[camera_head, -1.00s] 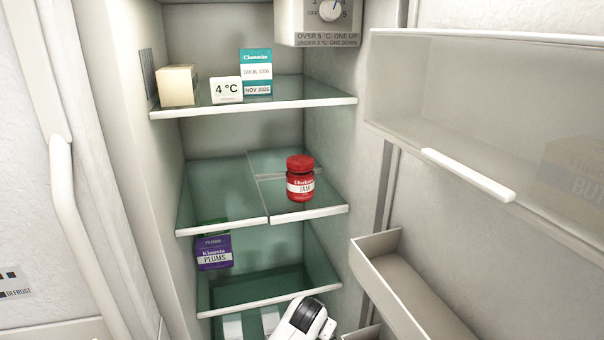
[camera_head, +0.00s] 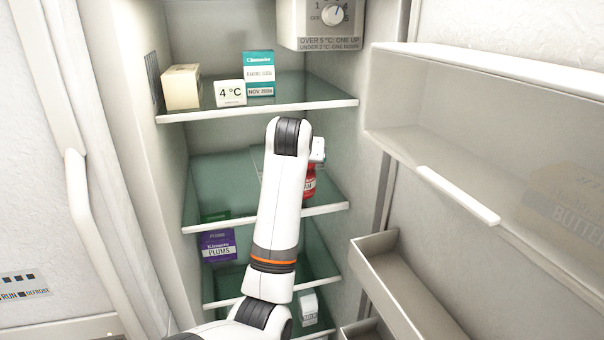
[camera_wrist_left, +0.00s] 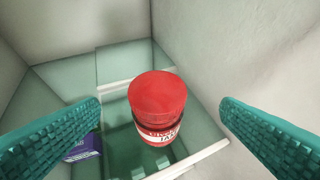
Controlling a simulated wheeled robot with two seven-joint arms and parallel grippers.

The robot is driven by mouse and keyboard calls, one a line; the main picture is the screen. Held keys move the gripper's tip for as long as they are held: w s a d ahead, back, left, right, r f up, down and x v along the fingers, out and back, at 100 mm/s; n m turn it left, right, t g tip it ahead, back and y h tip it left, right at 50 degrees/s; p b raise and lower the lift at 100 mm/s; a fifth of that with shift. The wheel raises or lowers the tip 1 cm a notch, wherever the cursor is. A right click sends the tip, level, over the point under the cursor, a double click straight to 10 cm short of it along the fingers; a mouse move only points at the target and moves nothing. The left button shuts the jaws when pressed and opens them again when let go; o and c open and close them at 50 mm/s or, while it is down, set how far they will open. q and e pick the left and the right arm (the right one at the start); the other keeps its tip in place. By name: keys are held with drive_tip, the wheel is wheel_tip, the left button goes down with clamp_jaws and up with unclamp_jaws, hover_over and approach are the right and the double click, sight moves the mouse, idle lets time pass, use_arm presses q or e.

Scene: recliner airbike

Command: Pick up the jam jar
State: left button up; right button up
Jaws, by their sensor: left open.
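The red jam jar (camera_head: 310,182) stands upright on the middle glass shelf (camera_head: 215,175) of the fridge. In the head view my left arm hides most of it. In the left wrist view the jam jar (camera_wrist_left: 158,105) shows its red lid and white label, between and beyond the two teal fingers. My left gripper (camera_wrist_left: 160,125) is open, with a finger on each side of the jar and a visible gap to both. My right gripper is not in view.
The upper shelf (camera_head: 320,103) holds a beige box (camera_head: 181,87), a 4 °C card (camera_head: 230,93) and a teal carton (camera_head: 259,74). A purple plums box (camera_head: 217,246) stands below. The open door's shelf (camera_head: 460,195) and lower bin (camera_head: 400,290) are at right.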

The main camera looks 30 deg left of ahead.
use_arm(q)
drive_tip(key=p+x, duration=0.2)
drive_tip(key=x, duration=0.1)
drive_tip(key=p+x, duration=0.2)
drive_tip(key=x, duration=0.1)
drive_tip(key=shift+w+a, duration=0.3)
drive_tip(key=shift+a, duration=0.1)
drive_tip(key=shift+w+a+f, duration=0.15)
drive_tip(key=shift+w+f, duration=0.15)
drive_tip(key=shift+f, duration=0.1)
drive_tip(key=c, duration=0.7)
drive_tip(key=shift+r, duration=0.15)
drive_tip(key=c, duration=1.2)
